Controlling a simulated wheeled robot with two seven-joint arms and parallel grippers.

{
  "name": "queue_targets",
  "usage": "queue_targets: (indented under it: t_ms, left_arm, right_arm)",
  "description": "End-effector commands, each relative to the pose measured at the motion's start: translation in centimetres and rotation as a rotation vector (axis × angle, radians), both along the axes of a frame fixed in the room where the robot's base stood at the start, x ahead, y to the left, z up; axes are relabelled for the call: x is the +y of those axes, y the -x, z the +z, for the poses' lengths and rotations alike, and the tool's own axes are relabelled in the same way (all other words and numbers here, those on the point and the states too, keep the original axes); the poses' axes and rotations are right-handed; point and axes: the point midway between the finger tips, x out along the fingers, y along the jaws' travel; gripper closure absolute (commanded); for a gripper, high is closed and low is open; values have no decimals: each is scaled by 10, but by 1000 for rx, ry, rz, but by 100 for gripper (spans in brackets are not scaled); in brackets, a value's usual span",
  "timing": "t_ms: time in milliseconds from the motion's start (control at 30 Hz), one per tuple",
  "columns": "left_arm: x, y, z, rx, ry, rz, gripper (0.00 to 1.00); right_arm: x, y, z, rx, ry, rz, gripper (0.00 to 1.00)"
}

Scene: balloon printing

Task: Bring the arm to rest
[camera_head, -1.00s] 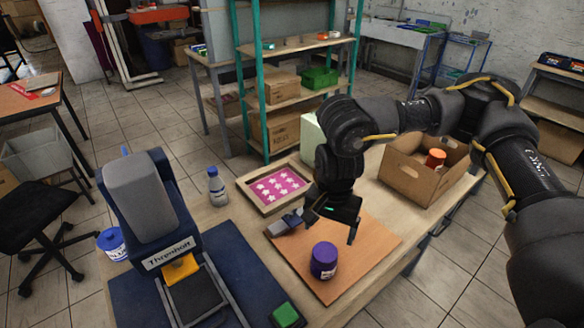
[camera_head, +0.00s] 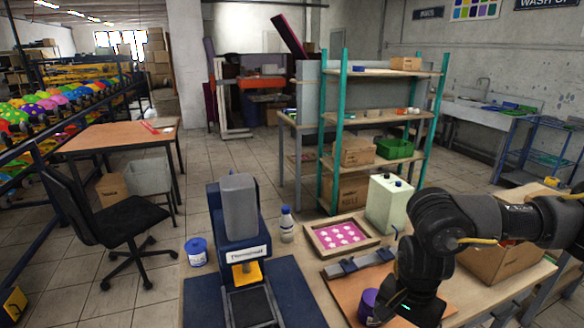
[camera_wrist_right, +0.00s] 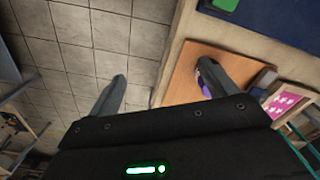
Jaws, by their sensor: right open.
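My right arm comes in from the right in the head view, with its dark gripper (camera_head: 405,305) low over the orange-brown board (camera_head: 343,284). In the right wrist view the two fingers of my right gripper (camera_wrist_right: 165,88) stand wide apart with nothing between them. A purple jar (camera_head: 367,303) on the board is partly hidden by the gripper in the head view. In the wrist view the right-hand finger covers part of the jar (camera_wrist_right: 205,90). My left gripper does not show.
A blue press (camera_head: 240,215), a white bottle (camera_head: 286,224), a framed pink star print (camera_head: 340,236) and a pale jug (camera_head: 388,204) stand on the workbench. A cardboard box (camera_head: 497,264) is behind my right arm. Shelves (camera_head: 383,115) stand behind the bench.

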Motion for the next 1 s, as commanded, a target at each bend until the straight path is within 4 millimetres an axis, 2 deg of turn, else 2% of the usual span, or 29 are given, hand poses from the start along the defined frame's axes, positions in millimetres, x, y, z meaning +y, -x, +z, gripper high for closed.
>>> queue_targets:
  t_ms: [367, 467, 667, 767, 900, 1000]
  left_arm:
    - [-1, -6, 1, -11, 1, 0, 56]
    - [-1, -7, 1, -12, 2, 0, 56]
    - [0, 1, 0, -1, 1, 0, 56]
    - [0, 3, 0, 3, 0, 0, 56]
    - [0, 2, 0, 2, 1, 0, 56]
    - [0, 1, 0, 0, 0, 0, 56]
  right_arm:
    - [68, 15, -30, 2, -189, -108, 16]
    - [95, 23, -39, 16, -273, -172, 16]
    - [164, 46, -48, 84, -502, -383, 16]
    - [206, 61, -45, 165, -658, -566, 16]
    - [264, 75, -22, 381, -923, -986, 16]
    - [282, 72, -2, 590, -1078, -1359, 16]
